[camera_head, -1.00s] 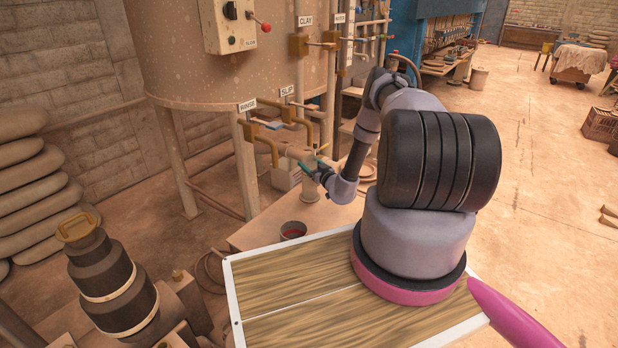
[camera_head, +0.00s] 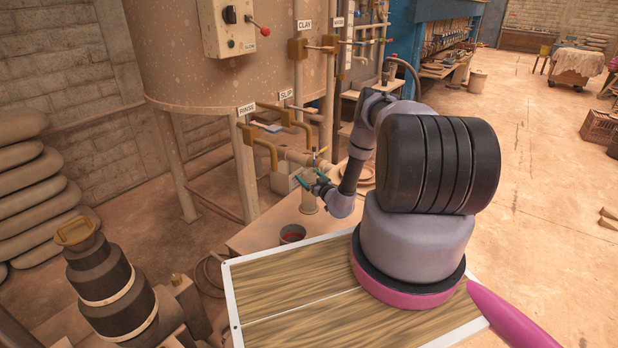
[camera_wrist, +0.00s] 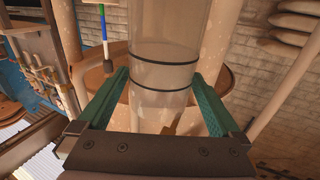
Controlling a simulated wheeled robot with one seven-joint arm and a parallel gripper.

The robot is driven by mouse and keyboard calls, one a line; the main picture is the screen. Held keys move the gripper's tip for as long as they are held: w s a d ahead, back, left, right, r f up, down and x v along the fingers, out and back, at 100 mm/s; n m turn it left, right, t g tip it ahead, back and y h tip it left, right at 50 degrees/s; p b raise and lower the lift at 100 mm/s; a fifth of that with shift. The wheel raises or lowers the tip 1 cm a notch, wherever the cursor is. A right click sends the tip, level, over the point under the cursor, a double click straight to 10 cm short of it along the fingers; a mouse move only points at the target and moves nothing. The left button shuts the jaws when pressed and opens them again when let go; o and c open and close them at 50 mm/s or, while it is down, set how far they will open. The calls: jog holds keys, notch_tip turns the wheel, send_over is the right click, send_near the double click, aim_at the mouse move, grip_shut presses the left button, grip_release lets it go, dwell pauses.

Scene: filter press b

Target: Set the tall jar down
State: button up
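The tall jar (camera_wrist: 163,75) is a clear cylinder with two black bands. In the wrist view it stands between the two green fingers of my gripper (camera_wrist: 160,78), which lie on either side of it. The fingers look spread, with a thin gap showing at the left one. In the head view my gripper (camera_head: 310,178) is at the pale jar (camera_head: 309,202), above the low table beside the tank. The jar's base is too small to show clearly whether it rests on the table.
A small bucket with red contents (camera_head: 292,234) stands on the low table (camera_head: 255,238) in front of the jar. Valves and pipes (camera_head: 290,118) hang from the big tank (camera_head: 165,60) behind. A thin coloured stick (camera_wrist: 103,25) shows beside the jar in the wrist view.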

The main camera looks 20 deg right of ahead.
jog(key=shift+r, duration=0.15)
jog(key=shift+s+d, duration=0.1)
jog(key=shift+s, duration=0.2)
jog(key=s+d, duration=0.2)
jog(key=s, duration=0.9)
jog(key=shift+s, duration=0.15)
